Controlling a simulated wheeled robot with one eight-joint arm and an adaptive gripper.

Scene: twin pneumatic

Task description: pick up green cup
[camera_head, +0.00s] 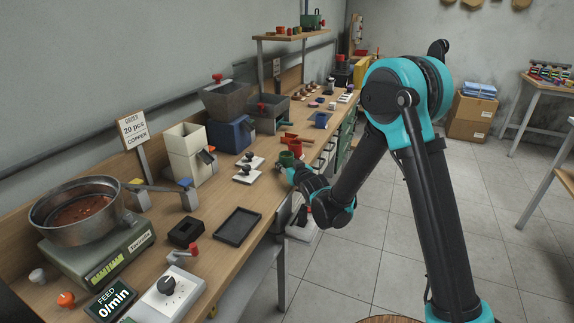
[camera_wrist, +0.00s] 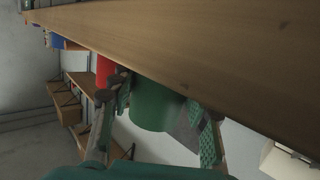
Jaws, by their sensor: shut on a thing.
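The green cup (camera_head: 286,158) is near the front edge of the workbench, at the end of my arm. In the wrist view, the green cup (camera_wrist: 152,106) sits between the two textured finger pads of my gripper (camera_wrist: 163,112), which is shut on it. In the head view, my gripper (camera_head: 289,170) reaches the cup from the front right and hides part of it. I cannot tell whether the cup touches the bench top. A red cup (camera_head: 295,147) stands close behind it, and it also shows beside one finger in the wrist view (camera_wrist: 105,70).
The wooden workbench (camera_head: 232,193) runs along the wall. A black tray (camera_head: 238,226), white switch boxes (camera_head: 248,174) and a blue hopper (camera_head: 231,134) are left of the cup. A small blue bin (camera_head: 321,120) is farther back. The tiled floor at right is open.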

